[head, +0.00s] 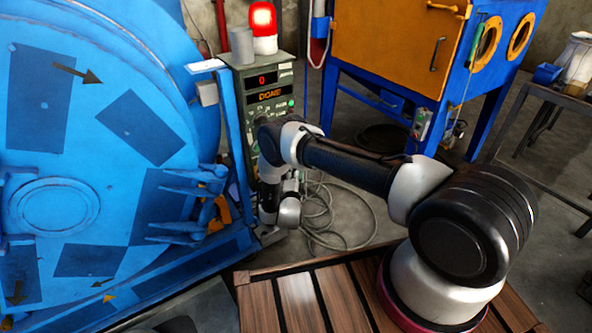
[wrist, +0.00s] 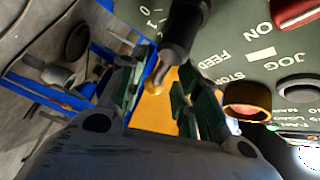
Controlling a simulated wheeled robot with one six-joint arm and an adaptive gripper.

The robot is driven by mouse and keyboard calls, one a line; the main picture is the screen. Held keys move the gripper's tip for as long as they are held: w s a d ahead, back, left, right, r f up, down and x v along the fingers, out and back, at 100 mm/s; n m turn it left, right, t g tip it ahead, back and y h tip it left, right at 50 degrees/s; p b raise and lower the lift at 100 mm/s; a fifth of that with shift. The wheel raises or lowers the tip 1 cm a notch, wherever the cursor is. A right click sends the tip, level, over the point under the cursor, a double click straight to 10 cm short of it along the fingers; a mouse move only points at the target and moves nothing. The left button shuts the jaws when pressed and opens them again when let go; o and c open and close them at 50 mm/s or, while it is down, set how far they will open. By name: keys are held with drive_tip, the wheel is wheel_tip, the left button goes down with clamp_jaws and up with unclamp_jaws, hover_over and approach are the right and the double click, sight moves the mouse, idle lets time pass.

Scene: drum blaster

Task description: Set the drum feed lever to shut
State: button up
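The control panel (head: 270,90) of the drum blaster stands beside the blue drum (head: 60,205). In the wrist view its green face (wrist: 235,45) appears tilted, with FEED, STOP, JOG and ON labels. In the head view my wrist hides the fingers and lever at the panel's lower part.
A red-orange button (wrist: 247,100) and a dark button (wrist: 298,88) are right of my fingers. A red lamp (head: 263,22) tops the panel. Loose cable (head: 335,225) lies on the floor. An orange-and-blue cabinet (head: 385,50) stands behind, and a wooden slatted platform (head: 298,300) lies in front.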

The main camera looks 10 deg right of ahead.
drive_tip(key=shift+x, duration=1.15)
drive_tip(key=shift+c, duration=0.5)
clamp_jaws()
